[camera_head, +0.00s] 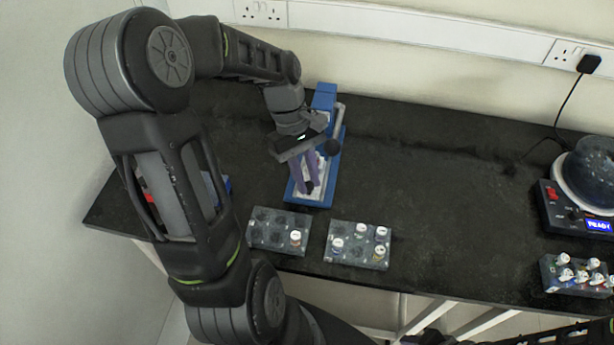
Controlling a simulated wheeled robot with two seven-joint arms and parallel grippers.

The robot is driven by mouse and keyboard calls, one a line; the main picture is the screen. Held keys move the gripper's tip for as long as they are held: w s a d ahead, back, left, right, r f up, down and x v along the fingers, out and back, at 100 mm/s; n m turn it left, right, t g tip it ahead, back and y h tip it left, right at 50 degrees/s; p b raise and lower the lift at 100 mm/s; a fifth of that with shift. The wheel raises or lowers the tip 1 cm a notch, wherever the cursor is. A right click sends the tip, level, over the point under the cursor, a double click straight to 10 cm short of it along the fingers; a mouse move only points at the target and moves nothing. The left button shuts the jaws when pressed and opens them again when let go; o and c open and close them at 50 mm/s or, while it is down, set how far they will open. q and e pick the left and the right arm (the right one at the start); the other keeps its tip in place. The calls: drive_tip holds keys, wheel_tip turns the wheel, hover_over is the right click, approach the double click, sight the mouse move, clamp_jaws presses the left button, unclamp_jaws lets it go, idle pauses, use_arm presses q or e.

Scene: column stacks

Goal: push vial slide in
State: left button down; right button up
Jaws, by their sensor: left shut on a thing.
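The blue device (327,95) stands on the black bench, left of centre. A pale vial slide (317,192) lies along its front part. My left gripper (309,185) reaches down over the slide from behind, its purple fingers close together. It is shut at the slide's front part. The fingers and wrist hide much of the slide and the exact grip spot. My right gripper is not in view.
Two grey vial racks (262,241) (341,256) stand in front of the device, holding a few capped vials. At right are a device with a lit display (598,224) and a fuller vial rack (551,285). The bench's middle right is clear.

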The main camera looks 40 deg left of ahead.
sight(304, 169)
use_arm(q)
drive_tip(key=w+a, duration=0.1)
drive_tip(key=w, duration=0.1)
drive_tip(key=w+a, duration=0.1)
drive_tip(key=w, duration=0.1)
drive_tip(key=shift+a+p, duration=0.1)
drive_tip(key=shift+p, duration=0.25)
drive_tip(key=c, duration=1.3)
unclamp_jaws()
drive_tip(key=shift+r, duration=0.15)
drive_tip(key=v, duration=0.7)
drive_tip(key=shift+a+r, duration=0.1)
drive_tip(key=shift+r, duration=0.15)
